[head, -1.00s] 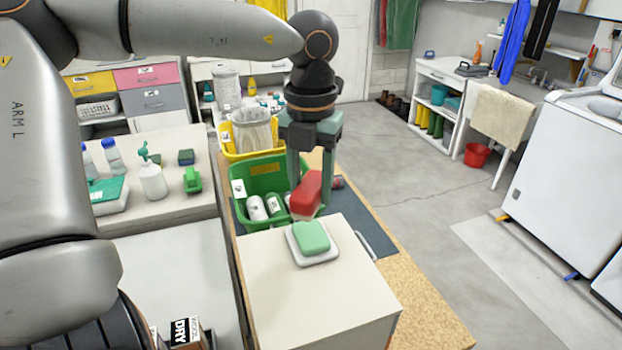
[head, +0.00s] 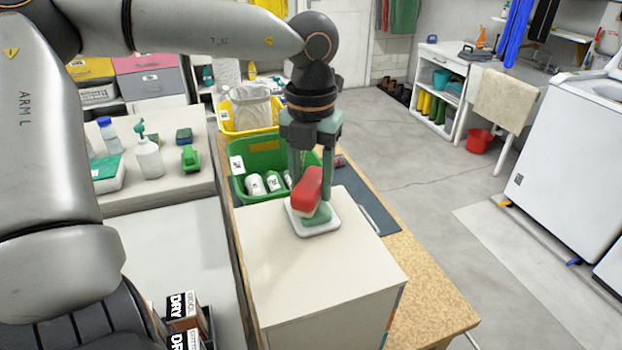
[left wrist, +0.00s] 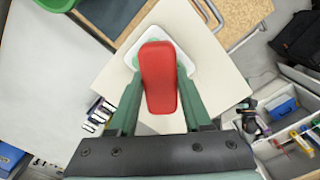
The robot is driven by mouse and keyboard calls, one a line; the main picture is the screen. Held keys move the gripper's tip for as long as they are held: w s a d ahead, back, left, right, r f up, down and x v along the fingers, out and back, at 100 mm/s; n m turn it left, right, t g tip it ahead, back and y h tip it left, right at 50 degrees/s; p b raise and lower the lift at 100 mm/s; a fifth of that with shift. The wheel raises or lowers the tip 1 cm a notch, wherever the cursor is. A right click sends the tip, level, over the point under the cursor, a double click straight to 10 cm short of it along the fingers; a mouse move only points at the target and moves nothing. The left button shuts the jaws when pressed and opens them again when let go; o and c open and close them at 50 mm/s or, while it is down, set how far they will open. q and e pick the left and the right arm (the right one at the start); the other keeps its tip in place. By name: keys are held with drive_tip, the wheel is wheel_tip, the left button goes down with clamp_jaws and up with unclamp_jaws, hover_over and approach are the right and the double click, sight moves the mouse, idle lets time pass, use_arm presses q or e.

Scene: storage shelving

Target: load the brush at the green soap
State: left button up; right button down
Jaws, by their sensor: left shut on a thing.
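My left gripper (head: 311,192) is shut on the red brush (head: 310,188), which has a pale underside. The brush also shows in the left wrist view (left wrist: 158,78), between the fingers. The green soap (head: 318,217) lies on a white dish (head: 303,228) on top of a cream cabinet. The brush is over the soap and covers much of it in the head view; I cannot tell whether they touch. My right gripper is not in view.
A green crate (head: 240,160) with white containers stands behind the cabinet (head: 270,265), and a yellow bin (head: 228,125) behind that. A spray bottle (head: 149,158) stands on the counter at left. The cabinet top around the dish is clear.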

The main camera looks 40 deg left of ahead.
sight(310, 181)
use_arm(q)
drive_tip(key=shift+s+f+b, duration=0.1)
drive_tip(key=shift+f+b, duration=0.45)
drive_tip(key=shift+b, duration=0.15)
idle(2.0)
drive_tip(key=shift+r+p, duration=2.4)
drive_tip(key=shift+r, duration=1.2)
